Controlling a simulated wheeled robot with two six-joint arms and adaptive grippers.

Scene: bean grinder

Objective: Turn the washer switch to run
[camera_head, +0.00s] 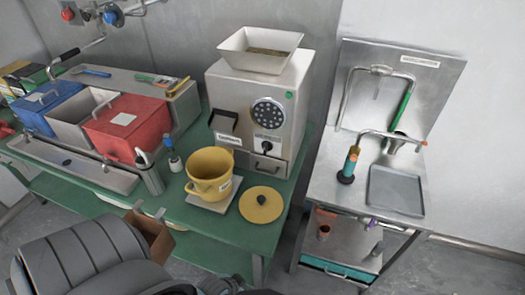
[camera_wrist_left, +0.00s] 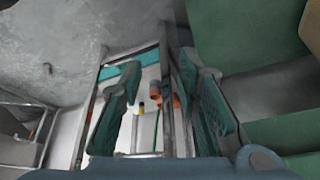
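The steel washer station (camera_head: 337,194) stands at the right in the head view, with a back panel, bent pipes and a grey tray (camera_head: 396,191) on its top. I cannot make out which part is its switch; a small purple part (camera_head: 370,223) sits under the front edge. In the left wrist view, my left gripper (camera_wrist_left: 157,78) is open, its two teal-lined fingers apart with nothing held. Beyond them show steel legs (camera_wrist_left: 166,110) and small orange parts (camera_wrist_left: 155,88). The left fingers do not show clearly in the head view. My right gripper is not in view.
A green bench (camera_head: 215,252) left of the station carries a grinder (camera_head: 260,115), a yellow pot (camera_head: 210,172), a yellow lid (camera_head: 261,204) and red (camera_head: 127,128) and blue (camera_head: 50,105) bins. A gap of floor separates bench and station.

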